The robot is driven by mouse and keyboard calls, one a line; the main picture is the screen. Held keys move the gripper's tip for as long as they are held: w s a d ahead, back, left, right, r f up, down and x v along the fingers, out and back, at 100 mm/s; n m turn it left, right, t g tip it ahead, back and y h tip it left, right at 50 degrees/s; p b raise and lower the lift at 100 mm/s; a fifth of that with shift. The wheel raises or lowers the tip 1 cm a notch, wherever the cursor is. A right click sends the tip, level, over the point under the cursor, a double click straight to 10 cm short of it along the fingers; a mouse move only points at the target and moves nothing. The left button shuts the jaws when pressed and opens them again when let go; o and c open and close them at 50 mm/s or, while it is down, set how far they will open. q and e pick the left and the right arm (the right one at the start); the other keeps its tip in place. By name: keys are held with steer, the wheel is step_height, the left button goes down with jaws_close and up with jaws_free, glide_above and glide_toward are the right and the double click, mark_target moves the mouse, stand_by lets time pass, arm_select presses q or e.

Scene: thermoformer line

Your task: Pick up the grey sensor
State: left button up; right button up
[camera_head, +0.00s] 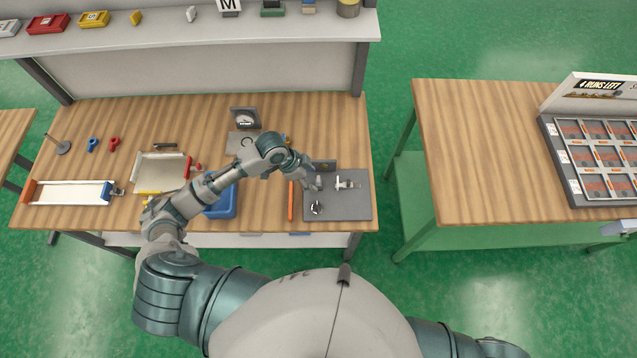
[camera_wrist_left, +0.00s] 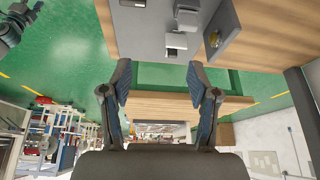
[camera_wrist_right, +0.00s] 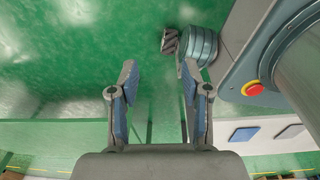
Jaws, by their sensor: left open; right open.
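A grey plate (camera_head: 350,208) lies at the right end of the wooden bench. On it are a pale grey bracket-like piece (camera_head: 347,183) and a small dark-and-silver round part (camera_head: 317,208). I cannot tell for sure which piece is the grey sensor. My left gripper (camera_head: 317,183) is open and empty, over the plate's left part, left of the pale piece. In the left wrist view, its open fingers (camera_wrist_left: 160,82) lie below the plate and a light grey block (camera_wrist_left: 187,19). My right gripper (camera_wrist_right: 158,82) is open and empty over green floor.
A dark upright panel (camera_head: 325,166) stands at the plate's back edge. An orange bar (camera_head: 291,200) and a blue bin (camera_head: 222,203) lie left of the plate. Another table (camera_head: 465,150) with a tray rack stands right, across a floor gap.

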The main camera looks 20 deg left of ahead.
arm_select(q)
steer(key=m, duration=0.1)
glide_toward(318, 179)
steer(key=shift+g, duration=0.3)
steer(key=p+x, duration=0.1)
steer(key=x, duration=0.4)
steer(key=shift+w+d+f+p, duration=0.15)
steer(key=shift+w+f+p, duration=0.1)
steer(key=shift+f+p, duration=0.1)
steer(key=x, duration=0.4)
steer(key=shift+w+f+p, duration=0.1)
steer(key=shift+f+p, duration=0.1)
steer(key=shift+p, duration=0.1)
steer(key=shift+d, duration=0.2)
steer(key=shift+c, duration=0.7)
steer(key=c, duration=0.8)
steer(key=shift+a, duration=0.15)
jaws_close()
arm_select(e)
steer(key=shift+a+r, duration=0.25)
steer(key=shift+r, duration=0.35)
steer(key=shift+a+r, duration=0.25)
steer(key=shift+r, duration=0.3)
